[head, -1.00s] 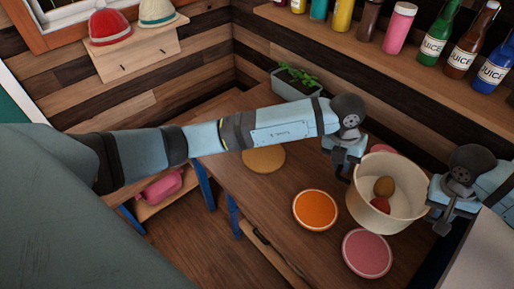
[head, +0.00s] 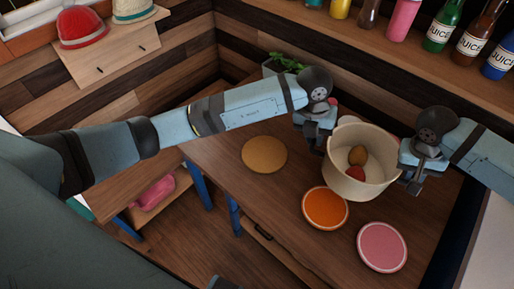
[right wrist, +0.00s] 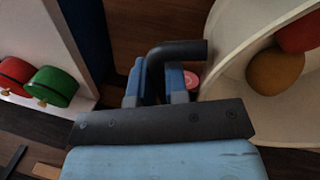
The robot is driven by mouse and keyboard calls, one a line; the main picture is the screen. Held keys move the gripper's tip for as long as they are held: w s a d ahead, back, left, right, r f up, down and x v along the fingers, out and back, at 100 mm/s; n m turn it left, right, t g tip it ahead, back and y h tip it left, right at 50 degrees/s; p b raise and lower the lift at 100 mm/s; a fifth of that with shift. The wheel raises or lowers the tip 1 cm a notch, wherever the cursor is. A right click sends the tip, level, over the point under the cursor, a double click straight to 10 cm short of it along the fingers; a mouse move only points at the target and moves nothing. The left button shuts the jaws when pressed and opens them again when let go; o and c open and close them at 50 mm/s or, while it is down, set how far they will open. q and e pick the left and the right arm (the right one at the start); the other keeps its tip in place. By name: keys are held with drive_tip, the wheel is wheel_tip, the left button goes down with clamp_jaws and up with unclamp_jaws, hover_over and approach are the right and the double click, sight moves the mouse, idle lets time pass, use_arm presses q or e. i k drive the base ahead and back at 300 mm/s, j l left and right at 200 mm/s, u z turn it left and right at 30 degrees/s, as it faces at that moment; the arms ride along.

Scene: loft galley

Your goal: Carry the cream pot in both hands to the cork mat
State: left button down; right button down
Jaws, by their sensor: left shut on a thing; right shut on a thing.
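The cream pot (head: 345,182) is held between my two grippers above the wooden table, with a brown round item (head: 357,155) and a red one (head: 352,174) inside. My left gripper (head: 322,143) is shut at the pot's left side; its grip is partly hidden by the hand. My right gripper (head: 414,184) is shut at the right side. In the right wrist view its fingers (right wrist: 162,85) close on the dark handle (right wrist: 175,50). The round cork mat (head: 265,155) lies on the table to the left of the pot, bare.
An orange plate (head: 325,208) lies just below the pot in the head view, and a pink plate (head: 382,247) lies to its lower right. A planter (head: 284,66) stands at the back. Bottles, including a green one (head: 443,30), line the shelf. The table around the mat is clear.

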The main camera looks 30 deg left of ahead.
sight(258, 152)
drive_tip(key=i+j, duration=0.1)
drive_tip(key=j, duration=0.35)
drive_tip(key=i+j+u, duration=0.1)
drive_tip(key=j, duration=0.3)
drive_tip(key=i+j, duration=0.1)
drive_tip(key=j, duration=0.35)
